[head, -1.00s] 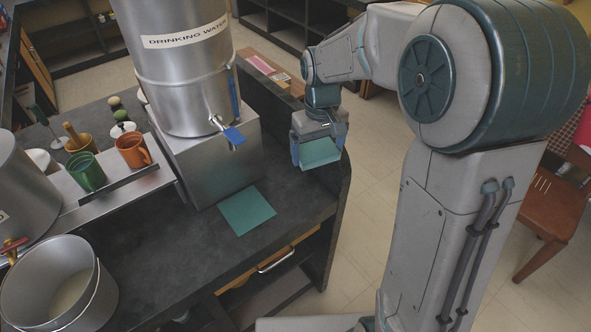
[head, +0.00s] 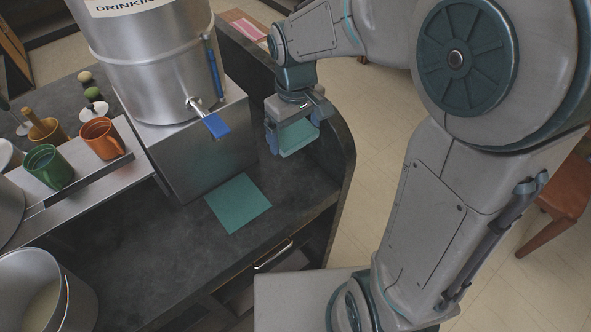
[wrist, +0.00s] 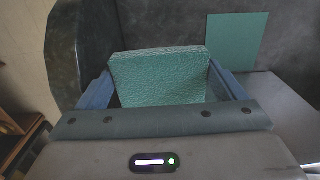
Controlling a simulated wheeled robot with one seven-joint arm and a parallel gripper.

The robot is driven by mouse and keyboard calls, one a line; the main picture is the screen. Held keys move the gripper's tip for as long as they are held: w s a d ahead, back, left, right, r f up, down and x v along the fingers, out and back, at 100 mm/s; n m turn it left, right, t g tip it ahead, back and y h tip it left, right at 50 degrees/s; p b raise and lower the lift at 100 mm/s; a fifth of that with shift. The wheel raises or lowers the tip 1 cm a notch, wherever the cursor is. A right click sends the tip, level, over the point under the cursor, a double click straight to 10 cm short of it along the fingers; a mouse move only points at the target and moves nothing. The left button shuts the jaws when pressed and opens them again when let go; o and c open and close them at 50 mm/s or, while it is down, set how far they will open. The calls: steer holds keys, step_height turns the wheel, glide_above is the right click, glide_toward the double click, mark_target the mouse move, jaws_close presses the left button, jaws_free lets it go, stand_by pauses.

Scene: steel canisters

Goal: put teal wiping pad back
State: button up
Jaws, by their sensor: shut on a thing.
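My gripper (head: 290,138) is shut on the teal wiping pad (head: 298,135), a thick textured block. In the head view it hangs over the right part of the dark counter, right of the steel stand. The pad fills the space between the fingers in the wrist view (wrist: 160,75). A flat teal square (head: 238,203) lies on the counter in front of the stand, to the lower left of my gripper. It also shows in the wrist view (wrist: 237,40), apart from the held pad. I cannot tell the exact height of the pad above the counter.
A steel drinking water canister (head: 150,60) with a blue-handled tap (head: 215,124) stands on a steel stand (head: 205,150). A green mug (head: 48,168), an orange mug (head: 101,138) and a steel pot (head: 40,290) are at left. The counter's raised curved edge (head: 338,150) is at right.

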mark_target(295, 179)
step_height(295, 179, down, 15)
steer(key=shift+r+b, duration=0.15)
steer(key=shift+b, duration=0.2)
steer(key=shift+f, duration=0.25)
steer(key=o, duration=0.8)
steer(key=shift+r, duration=0.1)
steer(key=shift+c, duration=0.2)
steer(key=shift+r, duration=0.1)
step_height(295, 179, up, 12)
steer(key=shift+r+p, duration=0.1)
steer(key=shift+p, duration=0.3)
